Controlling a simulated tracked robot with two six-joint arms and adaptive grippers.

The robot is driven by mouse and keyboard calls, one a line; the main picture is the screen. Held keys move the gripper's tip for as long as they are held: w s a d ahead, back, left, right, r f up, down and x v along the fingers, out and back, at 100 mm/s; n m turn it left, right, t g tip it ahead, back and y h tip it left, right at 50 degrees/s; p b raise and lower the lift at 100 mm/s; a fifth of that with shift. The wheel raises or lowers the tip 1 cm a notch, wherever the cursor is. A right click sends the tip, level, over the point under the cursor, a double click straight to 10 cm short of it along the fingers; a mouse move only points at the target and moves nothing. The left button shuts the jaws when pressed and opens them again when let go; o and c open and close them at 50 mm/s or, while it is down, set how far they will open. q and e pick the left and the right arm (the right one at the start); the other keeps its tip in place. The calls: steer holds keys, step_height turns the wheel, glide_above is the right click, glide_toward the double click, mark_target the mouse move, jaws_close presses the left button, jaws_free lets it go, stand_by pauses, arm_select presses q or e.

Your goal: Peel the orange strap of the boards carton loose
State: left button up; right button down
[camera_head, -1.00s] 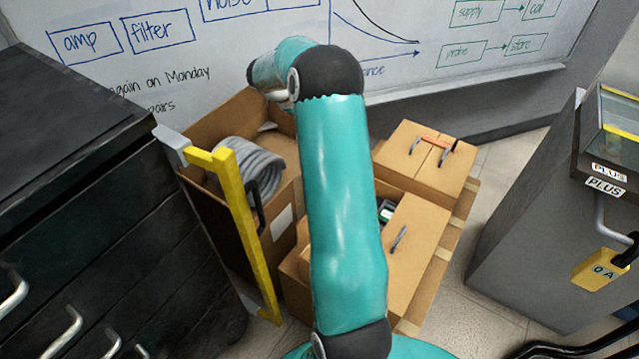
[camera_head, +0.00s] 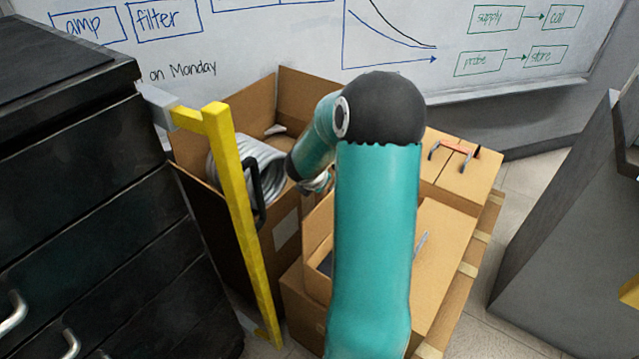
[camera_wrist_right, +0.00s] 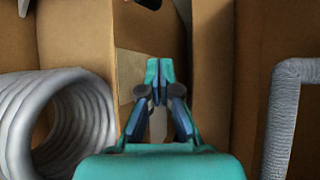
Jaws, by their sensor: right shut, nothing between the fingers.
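The orange strap (camera_head: 454,147) lies across the top seam of a closed brown carton (camera_head: 472,174) at the back right, with a dark grey handle-like piece at each end. My right arm reaches over the cartons, and its gripper (camera_head: 318,184) is partly hidden behind the wrist, near the right wall of the open box. In the right wrist view the right gripper (camera_wrist_right: 160,72) is shut and empty, in front of brown cardboard walls. It is well to the left of the strap in the head view, and the strap does not show in the wrist view. My left gripper is not in view.
A tall open box (camera_head: 278,98) holds a grey coiled hose (camera_head: 238,165), also in the wrist view (camera_wrist_right: 60,125). A yellow post (camera_head: 240,215) stands before it. Black drawers (camera_head: 90,205) stand left, a grey cabinet (camera_head: 560,200) right. Another carton (camera_head: 435,250) is partly behind my arm.

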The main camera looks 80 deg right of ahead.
arm_select(q)
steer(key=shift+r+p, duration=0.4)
steer(key=shift+p, duration=0.3)
arm_select(e)
steer(key=d, duration=0.1)
steer(key=s+d, duration=0.1)
steer(key=d, duration=0.2)
steer(key=shift+s+d+f, duration=0.15)
steer(key=shift+s+d, duration=0.15)
